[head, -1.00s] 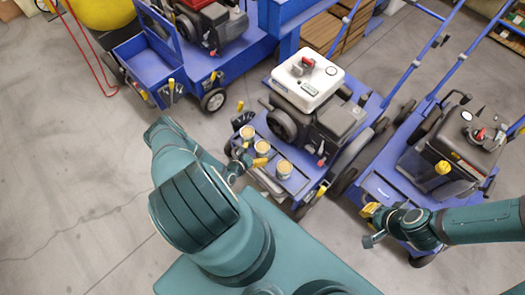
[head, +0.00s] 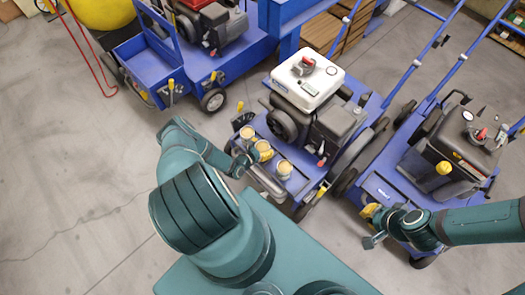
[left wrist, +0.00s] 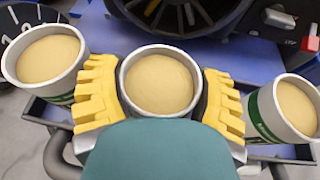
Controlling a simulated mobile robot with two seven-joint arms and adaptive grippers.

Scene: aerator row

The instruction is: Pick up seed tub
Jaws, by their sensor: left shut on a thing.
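Three seed tubs with tan contents stand in a row on the front shelf of the middle blue machine. My left gripper (left wrist: 160,98) has its yellow fingers shut on the middle seed tub (left wrist: 160,82), one finger on either side. In the head view the gripper (head: 256,155) is at the middle tub (head: 262,146), which it partly hides. Another tub is at the left (left wrist: 48,58) and one at the right (left wrist: 284,108), both with green labels. My right gripper (head: 371,224) is over the right-hand blue machine, away from the tubs; its finger opening is unclear.
The middle machine's white-topped engine (head: 308,78) and black wheel (head: 282,125) stand close behind the tubs. Another blue machine (head: 425,185) is at the right, and a blue cart (head: 150,65) is at the back left. The concrete floor at left is clear.

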